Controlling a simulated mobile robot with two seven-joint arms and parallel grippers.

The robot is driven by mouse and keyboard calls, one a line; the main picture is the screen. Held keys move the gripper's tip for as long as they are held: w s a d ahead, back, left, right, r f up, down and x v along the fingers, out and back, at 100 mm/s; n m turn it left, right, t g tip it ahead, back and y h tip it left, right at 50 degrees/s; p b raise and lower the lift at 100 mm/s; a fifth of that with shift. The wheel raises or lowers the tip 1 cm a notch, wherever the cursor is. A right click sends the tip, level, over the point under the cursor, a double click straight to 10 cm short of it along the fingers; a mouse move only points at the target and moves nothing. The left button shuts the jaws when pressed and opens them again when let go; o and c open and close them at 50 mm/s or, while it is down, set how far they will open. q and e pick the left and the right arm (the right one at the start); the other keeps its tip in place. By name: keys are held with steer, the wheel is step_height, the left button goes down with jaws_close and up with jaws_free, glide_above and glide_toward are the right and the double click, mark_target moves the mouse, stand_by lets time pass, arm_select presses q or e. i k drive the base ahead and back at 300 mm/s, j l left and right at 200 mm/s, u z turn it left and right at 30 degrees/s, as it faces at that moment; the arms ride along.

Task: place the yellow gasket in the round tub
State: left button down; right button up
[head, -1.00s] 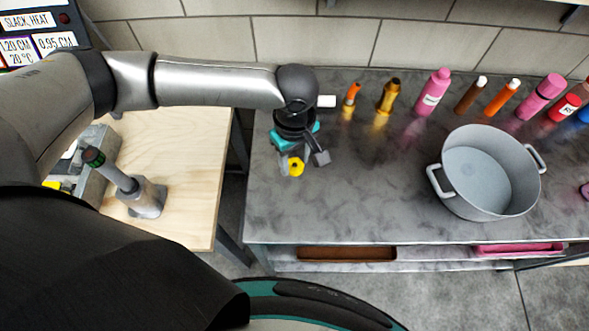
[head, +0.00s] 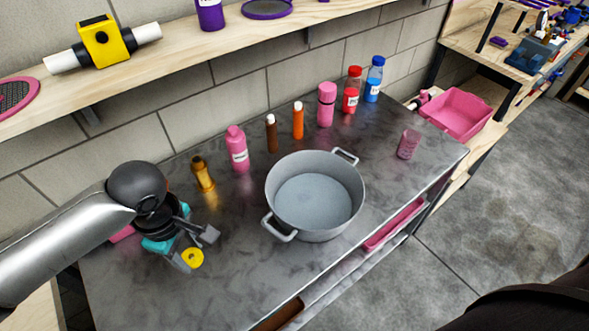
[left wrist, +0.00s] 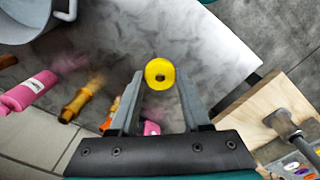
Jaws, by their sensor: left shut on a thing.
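The yellow gasket (head: 193,258) is a small ring held at the fingertips of my left gripper (head: 196,248). In the left wrist view the gasket (left wrist: 160,74) sits between the two fingertips of the left gripper (left wrist: 160,84), its hole facing the camera. The round tub (head: 318,205) is a grey, empty pot with two side handles, standing on the dark marbled bench to the right of the gripper. A part of the tub (left wrist: 30,18) shows at the top left of the left wrist view. My right gripper is not in view.
A gold bottle (head: 202,175), a pink bottle (head: 238,150) and several others line the back of the bench (head: 240,290). A pink cup (head: 408,144) stands right of the tub. A wooden shelf (head: 215,55) hangs above. Bare bench lies between gripper and tub.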

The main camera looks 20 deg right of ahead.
mark_target(321, 216)
steer(key=i+l, duration=0.1)
steer(key=l, duration=0.35)
steer(key=i+l, duration=0.1)
steer(key=l, duration=0.75)
steer(key=i+l, duration=0.15)
steer(key=l, duration=0.3)
